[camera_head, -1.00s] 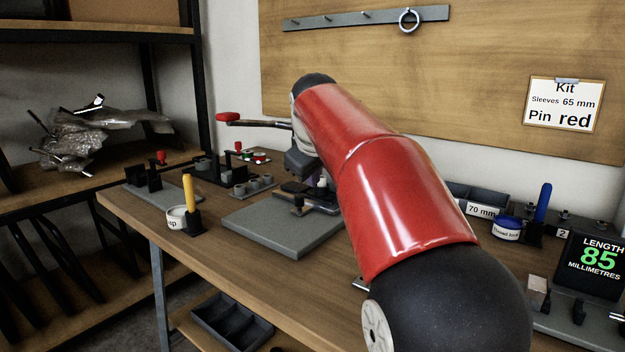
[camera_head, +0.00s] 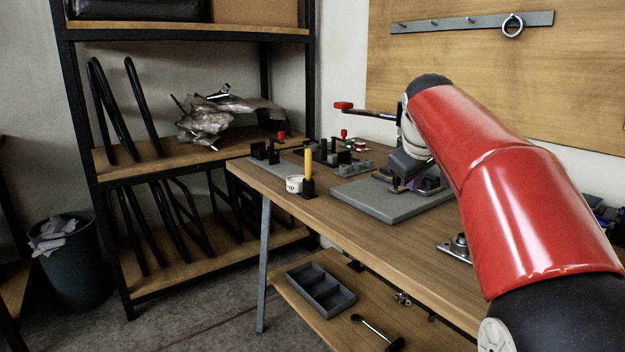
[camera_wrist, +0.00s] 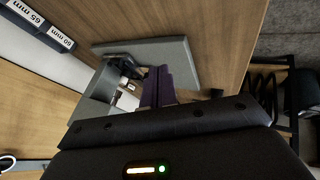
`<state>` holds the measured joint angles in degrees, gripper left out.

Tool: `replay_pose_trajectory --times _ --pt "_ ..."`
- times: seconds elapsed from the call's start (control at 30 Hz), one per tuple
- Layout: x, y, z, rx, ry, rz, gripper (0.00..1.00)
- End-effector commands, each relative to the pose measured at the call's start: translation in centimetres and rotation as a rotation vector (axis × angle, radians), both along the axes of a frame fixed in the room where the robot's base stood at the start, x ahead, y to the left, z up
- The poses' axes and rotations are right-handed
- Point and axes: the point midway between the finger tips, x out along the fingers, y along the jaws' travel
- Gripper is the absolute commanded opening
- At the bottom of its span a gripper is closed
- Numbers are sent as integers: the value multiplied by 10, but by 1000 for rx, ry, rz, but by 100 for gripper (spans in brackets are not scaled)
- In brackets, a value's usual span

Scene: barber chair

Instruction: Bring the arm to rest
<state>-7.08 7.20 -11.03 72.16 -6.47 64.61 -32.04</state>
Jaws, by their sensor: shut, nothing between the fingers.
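My red arm (camera_head: 500,165) reaches out over the workbench (camera_head: 375,240) from the right of the head view. My gripper (camera_wrist: 158,72) shows in the wrist view as two purple fingers side by side, shut with nothing between them. They hang over the grey base plate (camera_wrist: 178,58) and the dark fixture (camera_wrist: 122,62) on it. In the head view the fingers are mostly hidden behind my wrist, above the grey plate (camera_head: 385,208). I cannot tell how far above the plate they are.
A red-ended lever (camera_head: 343,105) shows behind my wrist. A yellow-handled tool (camera_head: 308,165) stands by a white tub (camera_head: 294,184) at the bench's left end. Shelving (camera_head: 200,165) and a bin (camera_head: 75,265) stand left. A grey tray (camera_head: 320,290) sits on the lower shelf.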

Motion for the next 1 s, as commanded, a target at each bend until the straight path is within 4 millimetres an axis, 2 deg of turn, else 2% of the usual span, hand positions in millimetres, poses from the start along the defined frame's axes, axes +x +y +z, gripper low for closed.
replay_pose_trajectory --times 0.37,0.57,0.67,0.77,0.9,1.0 --pt "-46 3 -14 87 8 -50 0" --pt "-90 8 -32 161 18 -98 0" --pt "-120 14 -47 206 26 -130 0" --pt "-159 21 -69 260 35 -172 0" --pt "-228 34 -118 343 54 -254 0" --pt "-268 42 -155 385 67 -311 0"
